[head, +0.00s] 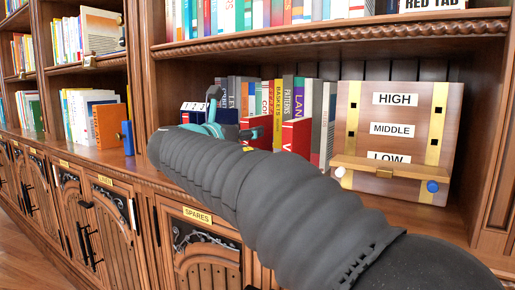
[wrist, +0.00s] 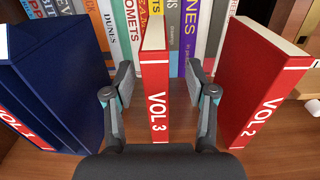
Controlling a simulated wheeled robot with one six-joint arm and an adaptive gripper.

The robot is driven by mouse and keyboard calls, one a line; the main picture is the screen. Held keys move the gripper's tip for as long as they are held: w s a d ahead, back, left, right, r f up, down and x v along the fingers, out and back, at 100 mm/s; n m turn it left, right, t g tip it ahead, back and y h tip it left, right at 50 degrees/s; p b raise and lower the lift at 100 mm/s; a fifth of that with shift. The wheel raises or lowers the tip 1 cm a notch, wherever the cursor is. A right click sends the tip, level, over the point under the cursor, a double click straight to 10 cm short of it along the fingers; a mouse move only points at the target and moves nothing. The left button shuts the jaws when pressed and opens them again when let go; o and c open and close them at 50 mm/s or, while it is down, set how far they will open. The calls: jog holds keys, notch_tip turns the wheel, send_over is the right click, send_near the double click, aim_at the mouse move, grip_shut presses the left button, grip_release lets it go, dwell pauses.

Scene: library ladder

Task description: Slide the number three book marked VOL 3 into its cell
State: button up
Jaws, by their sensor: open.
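The red VOL 3 book (wrist: 155,95) stands upright in the middle of the wrist view, its white-lettered spine facing me. My gripper (wrist: 159,88) is open, with one finger on each side of this book; I cannot tell whether either touches it. In the head view my gripper (head: 236,112) is at the shelf, partly hidden by my arm. A navy case with cells numbered 1, 2, 3 (head: 193,106) shows behind my arm. In the wrist view its navy side (wrist: 60,75) is at left, with a red, partly cut-off VOL spine (wrist: 22,118) beside it.
The red VOL 2 book (wrist: 262,85) stands tilted in view, right of my gripper. A row of books (head: 283,98) stands close behind. A wooden board marked HIGH, MIDDLE, LOW (head: 398,130) is at right. Bare shelf shows between VOL 3 and its neighbours.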

aim_at(266, 142)
jog(key=x, duration=0.5)
jog(key=shift+w+a+f, duration=0.15)
grip_shut()
